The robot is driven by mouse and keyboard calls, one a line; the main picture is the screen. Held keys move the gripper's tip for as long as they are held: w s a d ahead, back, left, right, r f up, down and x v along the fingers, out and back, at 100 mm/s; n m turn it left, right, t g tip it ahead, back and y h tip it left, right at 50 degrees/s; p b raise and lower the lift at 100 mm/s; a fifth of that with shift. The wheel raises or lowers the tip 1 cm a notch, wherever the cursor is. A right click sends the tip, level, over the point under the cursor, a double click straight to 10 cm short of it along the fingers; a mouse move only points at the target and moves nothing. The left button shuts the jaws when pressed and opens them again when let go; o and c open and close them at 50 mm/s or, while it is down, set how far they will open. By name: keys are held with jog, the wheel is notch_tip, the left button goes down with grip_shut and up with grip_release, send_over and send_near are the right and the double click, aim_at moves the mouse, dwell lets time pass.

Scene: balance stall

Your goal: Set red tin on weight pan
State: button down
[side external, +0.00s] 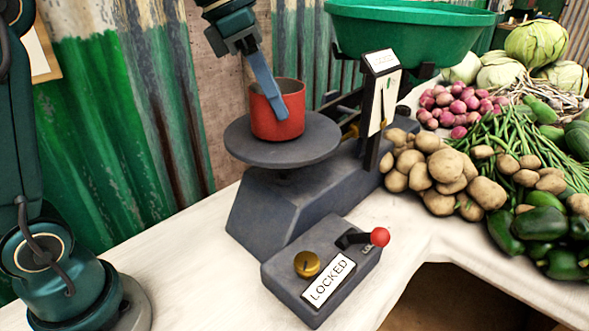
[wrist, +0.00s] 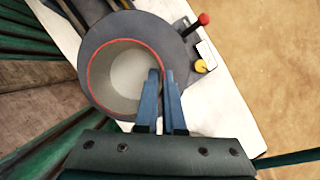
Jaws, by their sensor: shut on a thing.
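The red tin (side external: 277,118) is an open, empty cup, upright at the weight pan (side external: 245,148), a round dark plate on the balance. Its base appears to rest on the pan, though a tiny gap cannot be ruled out. My gripper (side external: 274,100) reaches down from above and is shut on the tin's wall, one finger inside the rim and one outside. In the wrist view the tin (wrist: 92,62) shows its pale inside, and my blue fingers (wrist: 161,90) pinch its right wall. The pan (wrist: 178,38) spreads around it.
A control box with a "LOCKED" label (side external: 328,282), brass knob (side external: 307,264) and red-knobbed lever (side external: 379,237) stands in front. A green bowl (side external: 410,30) and dial post are right of the pan. Potatoes (side external: 440,175) and other vegetables fill the right. The white counter is clear at front left.

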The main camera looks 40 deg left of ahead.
jog(key=shift+f, duration=0.15)
jog(key=shift+f, duration=0.15)
jog(key=c, duration=1)
grip_release()
jog(key=shift+v, duration=3.85)
jog(key=s+f+m+y, duration=0.1)
jog(key=s+f+m, duration=0.3)
jog(key=m, duration=0.5)
jog(key=s+f+m+t+y, duration=0.1)
jog(key=s+f+m, duration=0.4)
jog(key=m, duration=0.4)
jog(key=s+f+m+t, duration=0.1)
jog(key=s+f+m, duration=0.3)
jog(key=f+m, duration=0.3)
jog(key=shift+s+d+m+y, duration=0.15)
jog(key=shift+m+y, duration=0.25)
jog(key=shift+m, duration=1.1)
